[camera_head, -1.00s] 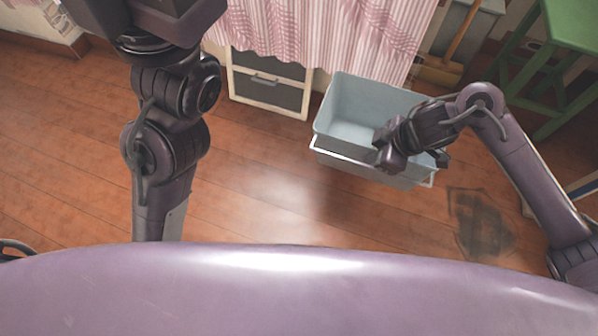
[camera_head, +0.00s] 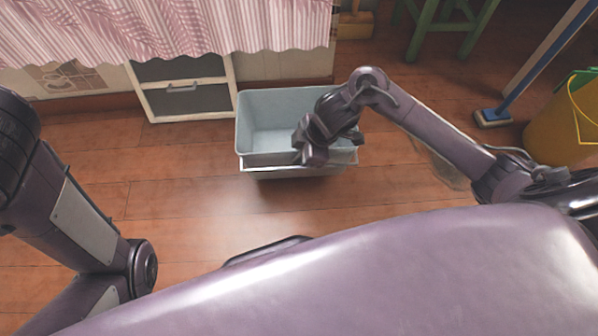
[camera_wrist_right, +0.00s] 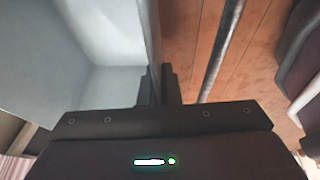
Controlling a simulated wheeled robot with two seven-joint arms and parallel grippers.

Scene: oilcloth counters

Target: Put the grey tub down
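The grey tub (camera_head: 262,158) is a pale, open, empty box with a light handle bar along its near side. In the head view it is upright near the middle, in front of the cabinet. My right gripper (camera_head: 328,150) is at its near right side. In the right wrist view its two fingers (camera_wrist_right: 160,88) are close together on either side of the tub's wall (camera_wrist_right: 110,90). Whether the tub's bottom touches the floor I cannot tell. My left arm shows at the left of the head view, but its gripper is out of view.
A cabinet with dark drawers (camera_head: 183,92) and a striped curtain (camera_head: 150,30) stand behind the tub. A green stool (camera_head: 455,25), a blue-headed mop (camera_head: 493,118) and a yellow bucket (camera_head: 560,125) are to the right. The wooden floor (camera_head: 185,190) left of the tub is clear.

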